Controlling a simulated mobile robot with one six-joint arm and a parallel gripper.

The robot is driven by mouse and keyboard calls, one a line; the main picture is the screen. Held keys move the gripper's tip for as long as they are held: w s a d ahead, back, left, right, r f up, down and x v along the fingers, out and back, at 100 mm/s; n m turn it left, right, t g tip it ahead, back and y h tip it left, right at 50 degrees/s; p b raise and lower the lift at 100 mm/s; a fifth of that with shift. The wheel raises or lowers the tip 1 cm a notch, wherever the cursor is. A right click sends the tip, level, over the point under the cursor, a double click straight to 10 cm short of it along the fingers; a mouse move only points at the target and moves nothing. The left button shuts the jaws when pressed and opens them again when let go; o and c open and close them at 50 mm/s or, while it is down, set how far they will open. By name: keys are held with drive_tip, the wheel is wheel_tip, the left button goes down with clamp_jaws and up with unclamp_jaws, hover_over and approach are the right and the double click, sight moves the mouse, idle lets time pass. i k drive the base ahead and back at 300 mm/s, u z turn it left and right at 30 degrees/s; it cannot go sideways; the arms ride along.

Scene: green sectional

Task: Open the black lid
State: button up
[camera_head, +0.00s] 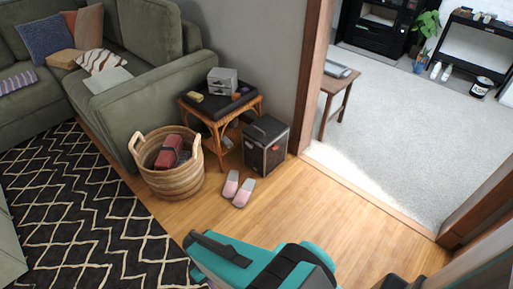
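A dark box (265,150) stands upright on the wooden floor, near the doorway frame. Its black lid (265,131) lies flat on top and looks closed, with a handle-like strip on it. Teal and black parts of my own arm show at the bottom middle, in front of the box and well apart from it. I cannot make out any gripper fingers in this view.
A wicker side table (218,112) with small items stands left of the box. A woven basket (170,178) holds a red item. Pink slippers (237,188) lie in front of the box. Wooden floor (330,210) is clear to the right; a doorway opens onto pale carpet (400,125).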

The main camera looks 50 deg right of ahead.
sight(265, 130)
drive_tip(key=i, duration=0.9)
